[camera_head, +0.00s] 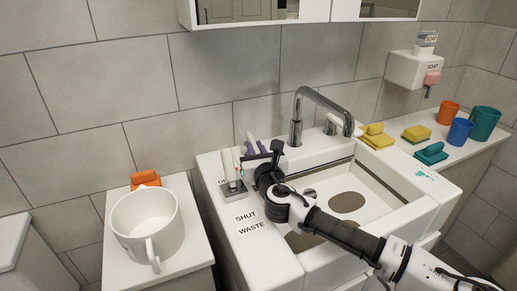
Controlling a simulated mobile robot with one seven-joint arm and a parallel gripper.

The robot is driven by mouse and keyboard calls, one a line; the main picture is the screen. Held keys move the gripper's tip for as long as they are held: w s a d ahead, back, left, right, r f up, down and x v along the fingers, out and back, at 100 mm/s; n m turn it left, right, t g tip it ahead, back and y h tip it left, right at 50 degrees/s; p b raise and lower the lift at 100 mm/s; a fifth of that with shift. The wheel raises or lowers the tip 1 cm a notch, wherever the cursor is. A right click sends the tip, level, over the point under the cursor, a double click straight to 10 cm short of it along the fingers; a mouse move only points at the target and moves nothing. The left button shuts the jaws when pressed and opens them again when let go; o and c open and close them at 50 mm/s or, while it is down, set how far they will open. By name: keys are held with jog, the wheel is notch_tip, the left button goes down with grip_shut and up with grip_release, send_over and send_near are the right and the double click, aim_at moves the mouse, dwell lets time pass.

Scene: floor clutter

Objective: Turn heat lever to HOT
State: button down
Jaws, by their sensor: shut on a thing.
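My gripper (250,167) is over the left rim of the white sink, its dark fingers pointing left. It is shut at the waste lever (230,167), a pale upright lever on a grey base plate (234,192); the exact contact is too small to see. White labels reading SHUT and WASTE (249,222) lie in front of the plate. Another label behind it is mostly hidden. A chrome tap (297,122) stands behind the basin. A pale lever-like part (335,122) shows behind the spout's end and may be the heat lever. I cannot read any HOT marking.
A white mug (130,222) and an orange block (146,178) stand on the left cabinet. Sponges (416,133), a teal block (431,153) and cups (460,131) sit on the right ledge. A soap dispenser (408,70) hangs above. My arm crosses the basin (385,192).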

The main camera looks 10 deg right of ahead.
dwell(0.3)
jog(key=c, duration=1.4)
grip_release()
jog(key=shift+s, duration=0.1)
jog(key=s+b, duration=0.2)
jog(key=s, duration=1.1)
jog(key=shift+s+d, duration=0.15)
jog(key=shift+s, duration=0.15)
